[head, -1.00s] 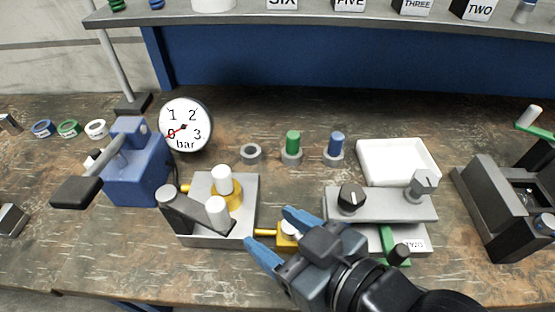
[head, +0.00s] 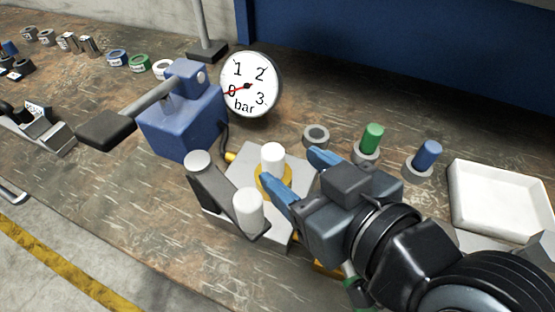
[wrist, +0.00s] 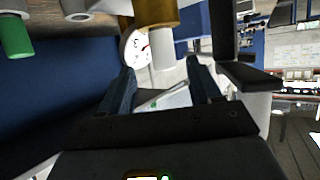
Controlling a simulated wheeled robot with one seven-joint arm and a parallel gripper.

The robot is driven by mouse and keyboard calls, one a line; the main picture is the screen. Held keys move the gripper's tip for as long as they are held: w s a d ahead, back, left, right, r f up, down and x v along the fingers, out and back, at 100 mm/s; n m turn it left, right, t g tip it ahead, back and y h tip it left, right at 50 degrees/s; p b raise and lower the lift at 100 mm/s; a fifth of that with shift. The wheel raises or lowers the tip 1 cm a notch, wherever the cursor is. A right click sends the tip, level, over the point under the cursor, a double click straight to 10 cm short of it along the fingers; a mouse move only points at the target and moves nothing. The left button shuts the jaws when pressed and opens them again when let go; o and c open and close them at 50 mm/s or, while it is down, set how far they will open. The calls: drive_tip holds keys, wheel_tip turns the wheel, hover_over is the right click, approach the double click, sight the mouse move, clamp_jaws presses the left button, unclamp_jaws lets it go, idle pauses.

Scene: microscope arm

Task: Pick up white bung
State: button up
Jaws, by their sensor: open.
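The white bung (head: 272,157) stands upright in a brass-yellow collar (head: 262,185) on a grey metal plate (head: 310,170). My gripper (head: 298,172) is open and empty, its blue fingers pointing toward the bung from the right. In the head view the bung lies just beyond the gap between the fingertips. In the wrist view, which looks upside down, the bung (wrist: 162,52) hangs below the collar (wrist: 156,12), in line with the gap of the open gripper (wrist: 162,75). I cannot tell whether a finger touches it.
A dark lever arm with a white knob (head: 248,208) stands close in front of the bung. A green bung (head: 372,138) and a blue bung (head: 428,154) stand in grey rings behind my gripper. An empty grey ring (head: 316,136), a pressure gauge (head: 250,84) and a white tray (head: 500,200) are nearby.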

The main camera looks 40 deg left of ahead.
sight(266, 153)
drive_tip(key=shift+p+x, duration=0.45)
drive_tip(key=shift+x, duration=3.4)
drive_tip(key=shift+s+a+r, duration=0.1)
drive_tip(key=shift+s, duration=0.05)
drive_tip(key=shift+c, duration=0.4)
drive_tip(key=c, duration=1.1)
